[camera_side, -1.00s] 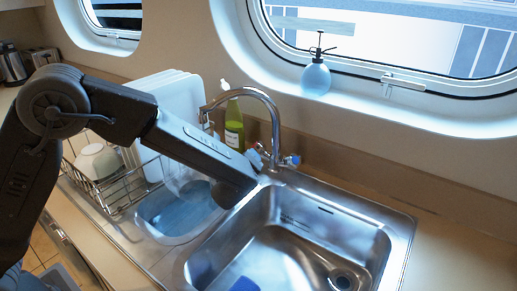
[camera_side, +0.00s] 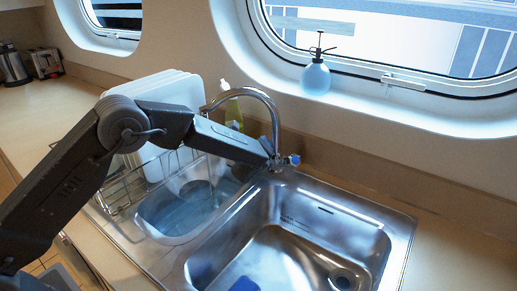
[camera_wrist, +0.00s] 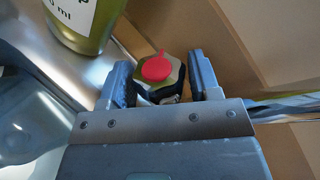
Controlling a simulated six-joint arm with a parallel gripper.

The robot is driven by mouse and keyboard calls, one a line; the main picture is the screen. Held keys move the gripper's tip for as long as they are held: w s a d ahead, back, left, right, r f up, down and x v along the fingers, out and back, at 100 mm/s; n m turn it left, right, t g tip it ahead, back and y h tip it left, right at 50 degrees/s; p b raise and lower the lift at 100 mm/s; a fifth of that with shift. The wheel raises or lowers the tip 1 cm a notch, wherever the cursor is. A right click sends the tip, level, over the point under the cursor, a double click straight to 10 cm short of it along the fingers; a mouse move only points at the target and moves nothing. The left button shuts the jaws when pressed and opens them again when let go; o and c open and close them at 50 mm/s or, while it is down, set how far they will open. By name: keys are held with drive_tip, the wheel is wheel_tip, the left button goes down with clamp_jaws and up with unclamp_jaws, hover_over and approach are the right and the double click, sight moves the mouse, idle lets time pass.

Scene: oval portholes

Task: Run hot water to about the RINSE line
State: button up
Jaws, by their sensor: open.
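My gripper (camera_wrist: 160,78) is open, with one finger on each side of the red-capped tap knob (camera_wrist: 157,70) in the wrist view. Whether the fingers touch the knob I cannot tell. In the side view my gripper's end reaches the left side of the tap base, and the red cap is hidden there. The blue-marked knob (camera_side: 294,160) is on the right side of the base. The curved spout (camera_side: 262,92) points over the left basin (camera_side: 158,236). No RINSE line is readable.
The right basin (camera_side: 285,240) has a drain and a blue item (camera_side: 244,284) at its front. A green bottle (camera_side: 234,112) stands behind the tap, close to my gripper. A dish rack with white plates (camera_side: 170,90) stands left. The right counter is clear.

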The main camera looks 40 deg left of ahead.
drive_tip(key=shift+w+a, duration=0.1)
drive_tip(key=shift+w, duration=0.05)
drive_tip(key=c, duration=0.6)
drive_tip(key=shift+c, duration=0.2)
drive_tip(key=shift+f+t, duration=0.1)
drive_tip(key=shift+t, duration=0.2)
drive_tip(key=shift+a+m+t+h, duration=0.1)
drive_tip(key=shift+m+t+h, duration=0.5)
drive_tip(key=shift+t, duration=0.1)
drive_tip(key=shift+m+t+h, duration=0.3)
drive_tip(key=shift+m+t, duration=0.1)
